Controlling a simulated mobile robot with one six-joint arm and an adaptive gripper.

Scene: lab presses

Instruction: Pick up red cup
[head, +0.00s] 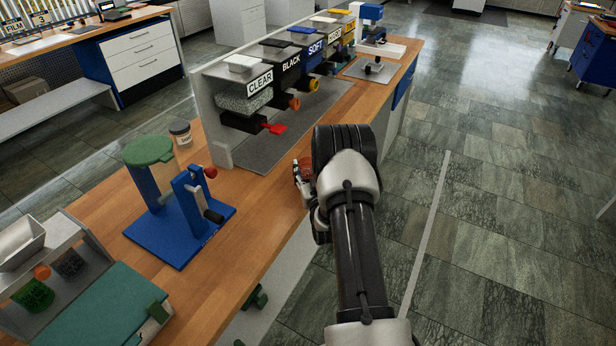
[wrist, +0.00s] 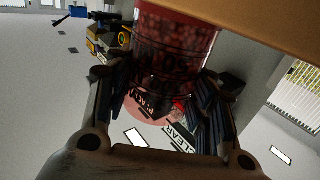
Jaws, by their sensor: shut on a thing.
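The red cup (wrist: 172,42) is see-through, holds small reddish pellets and has dark lettering on its side. It fills the upper middle of the wrist view. My gripper (wrist: 166,88) has one finger on each side of the cup and is shut on it. In the head view the red cup (head: 302,167) shows only in part, at the left of my wrist near the bench's front edge. My arm hides most of it and most of the gripper, so I cannot tell whether the cup touches the bench.
The wooden bench (head: 262,212) carries a row of labelled dispensers (head: 245,97) behind the cup. A blue press (head: 190,215) stands to the left, with a green-lidded stand and a small jar (head: 181,133). Open floor (head: 480,220) lies to the right.

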